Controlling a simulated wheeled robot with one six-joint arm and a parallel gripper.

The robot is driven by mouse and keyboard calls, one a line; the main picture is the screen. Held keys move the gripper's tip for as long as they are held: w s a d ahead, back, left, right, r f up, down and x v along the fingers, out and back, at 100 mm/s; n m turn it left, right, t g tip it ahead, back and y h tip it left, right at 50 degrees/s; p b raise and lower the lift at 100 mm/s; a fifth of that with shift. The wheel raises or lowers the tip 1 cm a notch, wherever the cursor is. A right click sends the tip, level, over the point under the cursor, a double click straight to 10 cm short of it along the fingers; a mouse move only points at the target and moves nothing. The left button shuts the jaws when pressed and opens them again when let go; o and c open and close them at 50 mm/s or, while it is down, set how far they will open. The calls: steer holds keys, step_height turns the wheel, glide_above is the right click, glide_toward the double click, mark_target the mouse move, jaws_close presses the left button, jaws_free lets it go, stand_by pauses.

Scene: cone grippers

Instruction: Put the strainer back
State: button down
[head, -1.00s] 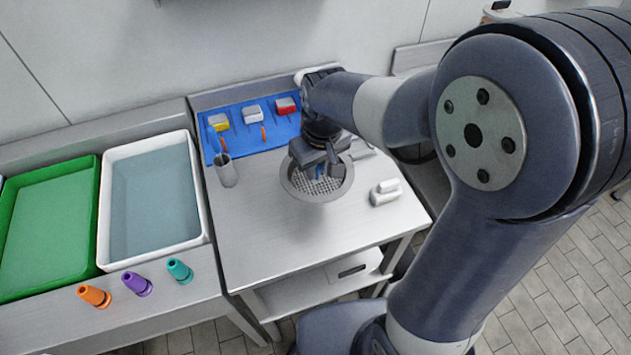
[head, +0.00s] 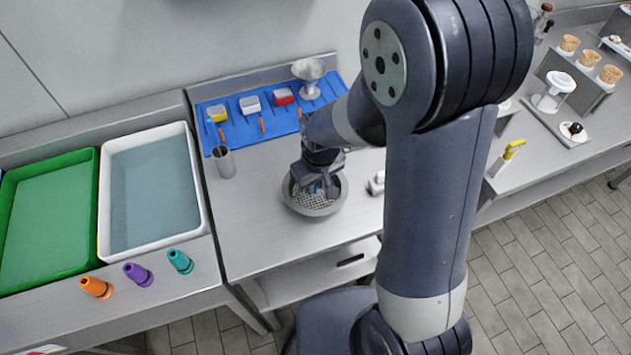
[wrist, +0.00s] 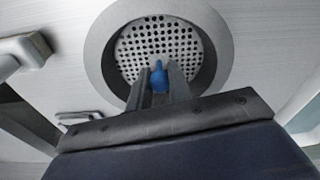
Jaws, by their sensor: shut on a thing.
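The strainer (head: 316,211) is a round grey metal bowl with a wide rim and a perforated floor. It shows in the head view above the middle of the steel counter and in the wrist view (wrist: 158,40), where a blue knob (wrist: 159,76) stands at its middle. My gripper (head: 318,187) points down into the bowl. Its two fingers (wrist: 160,92) are shut on the blue knob. I cannot tell whether the strainer's underside touches the counter.
A metal cup (head: 223,162) stands left of the strainer, a white block (head: 376,184) right. A blue mat (head: 275,124) behind holds small coloured boxes. A silver funnel-shaped piece (head: 308,72) stands at the back. A white basin (head: 203,190) lies left. The counter's front left is clear.

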mark_target(319, 197)
steer(key=shift+f, duration=0.15)
steer(key=c, duration=1.3)
jaws_free()
step_height(319, 197, up, 12)
steer(key=s, duration=0.1)
steer(key=shift+s+d, duration=0.15)
steer(key=shift+d, duration=0.2)
